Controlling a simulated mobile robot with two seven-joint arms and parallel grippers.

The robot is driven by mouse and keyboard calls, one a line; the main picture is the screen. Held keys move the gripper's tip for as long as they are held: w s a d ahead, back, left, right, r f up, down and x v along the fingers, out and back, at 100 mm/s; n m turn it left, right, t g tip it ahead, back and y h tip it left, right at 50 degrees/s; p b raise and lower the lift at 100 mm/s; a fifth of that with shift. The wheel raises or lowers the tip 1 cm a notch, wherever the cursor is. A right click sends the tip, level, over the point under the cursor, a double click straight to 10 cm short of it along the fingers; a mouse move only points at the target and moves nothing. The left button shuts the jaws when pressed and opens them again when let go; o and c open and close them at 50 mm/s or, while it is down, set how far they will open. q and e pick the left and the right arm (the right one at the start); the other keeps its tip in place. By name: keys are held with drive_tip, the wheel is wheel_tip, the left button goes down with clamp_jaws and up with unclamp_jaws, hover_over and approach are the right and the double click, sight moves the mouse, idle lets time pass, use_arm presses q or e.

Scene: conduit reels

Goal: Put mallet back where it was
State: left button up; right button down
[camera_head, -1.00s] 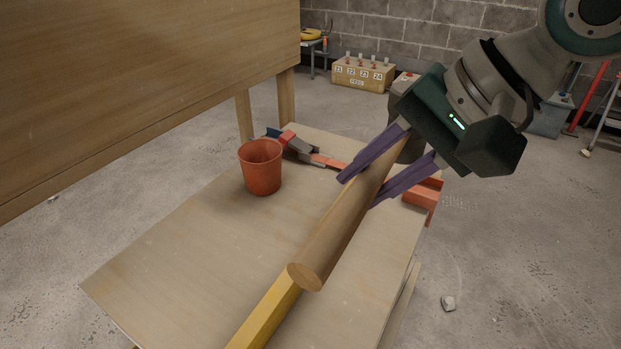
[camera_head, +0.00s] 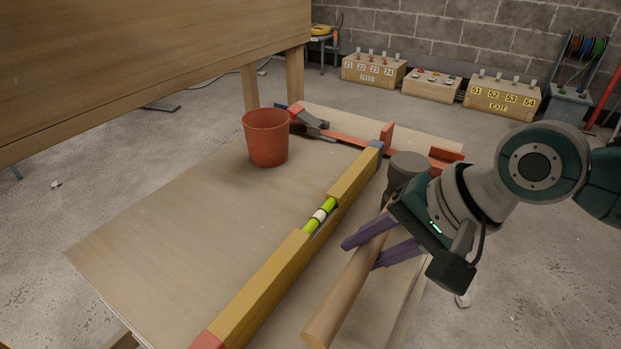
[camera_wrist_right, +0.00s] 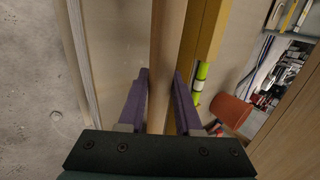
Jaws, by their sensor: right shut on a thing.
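The mallet has a wooden handle (camera_head: 343,298) and a grey-brown head (camera_head: 408,170). My right gripper (camera_head: 364,251) is shut on the handle, with a purple finger on each side of it. The handle (camera_wrist_right: 165,60) also runs between the fingers in the right wrist view. The mallet lies along the right side of the wooden table (camera_head: 170,240), beside the yellow spirit level. I cannot tell whether it touches the tabletop. My left gripper is not in view.
The yellow level (camera_head: 265,285) with a green vial crosses the table just left of the mallet. A red-orange pot (camera_head: 266,138) and a red and grey clamp (camera_head: 345,136) stand towards the back. The table's left half is clear. Numbered switch boxes (camera_head: 502,97) sit by the wall.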

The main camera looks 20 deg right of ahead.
drive_tip(key=shift+w+f, duration=0.1)
drive_tip(key=shift+f, duration=0.1)
drive_tip(key=c, duration=0.6)
unclamp_jaws()
drive_tip(key=p+v, duration=0.6)
drive_tip(key=v, duration=0.6)
drive_tip(key=s+a+f+n+g+h, duration=0.1)
drive_tip(key=s+a+n, duration=0.5)
drive_tip(key=s+n, duration=0.2)
drive_tip(key=s+d+r+n+h, duration=0.1)
drive_tip(key=s+d+n+h, duration=0.2)
drive_tip(key=s, duration=0.3)
drive_tip(key=shift+r+n+g+h, duration=0.25)
drive_tip(key=shift+n+g+h, duration=0.05)
drive_tip(key=shift+n, duration=0.1)
drive_tip(key=shift+s+d, duration=0.1)
drive_tip(key=shift+d, duration=0.05)
